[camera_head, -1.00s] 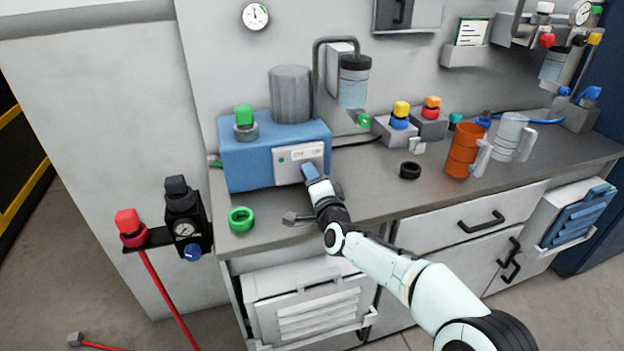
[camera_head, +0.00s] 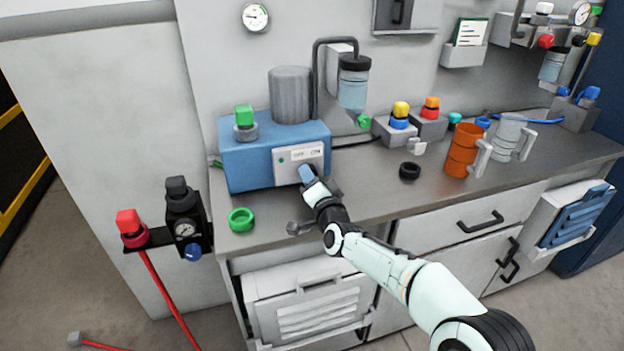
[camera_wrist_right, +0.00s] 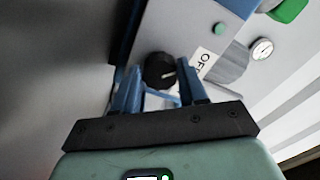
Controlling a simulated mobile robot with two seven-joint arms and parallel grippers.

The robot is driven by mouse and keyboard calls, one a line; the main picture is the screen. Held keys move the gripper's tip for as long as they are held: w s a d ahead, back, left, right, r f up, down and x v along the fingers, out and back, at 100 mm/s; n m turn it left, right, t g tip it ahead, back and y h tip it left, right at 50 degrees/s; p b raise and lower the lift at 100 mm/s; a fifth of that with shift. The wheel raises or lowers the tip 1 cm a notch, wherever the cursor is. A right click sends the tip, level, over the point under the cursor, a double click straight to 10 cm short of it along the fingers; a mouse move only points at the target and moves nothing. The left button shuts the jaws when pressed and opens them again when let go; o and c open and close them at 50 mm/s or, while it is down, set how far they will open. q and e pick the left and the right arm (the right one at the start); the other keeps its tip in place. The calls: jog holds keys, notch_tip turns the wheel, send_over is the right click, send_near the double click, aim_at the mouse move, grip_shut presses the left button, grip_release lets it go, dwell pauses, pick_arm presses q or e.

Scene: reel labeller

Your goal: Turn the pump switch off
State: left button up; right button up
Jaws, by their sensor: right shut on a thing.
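The blue pump unit (camera_head: 250,165) stands on the bench, with a grey cylinder on top. Its white front panel (camera_head: 290,172) bears the labels OFF and ON and a small green lamp. The pump switch, a black round knob with a white mark (camera_wrist_right: 160,70), shows in the right wrist view between my fingers, beside the OFF lettering (camera_wrist_right: 203,64). The white mark points towards the label side. My right gripper (camera_head: 306,173) is at the panel below the labels, also seen in the wrist view (camera_wrist_right: 158,88), and is shut on the knob. My left gripper is out of view.
A green ring (camera_head: 241,219) lies near the bench's front left edge. A black ring (camera_head: 409,171), an orange mug (camera_head: 463,150) and a clear mug (camera_head: 508,136) stand to the right. A regulator (camera_head: 184,220) hangs at the left.

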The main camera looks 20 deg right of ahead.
jog(key=o, duration=1.1)
jog(key=shift+c, duration=0.2)
jog(key=shift+s, duration=0.1)
jog(key=s, duration=1.3)
jog(key=shift+s+d+p, duration=0.15)
jog(key=shift+d+p, duration=0.1)
jog(key=shift+p, duration=0.05)
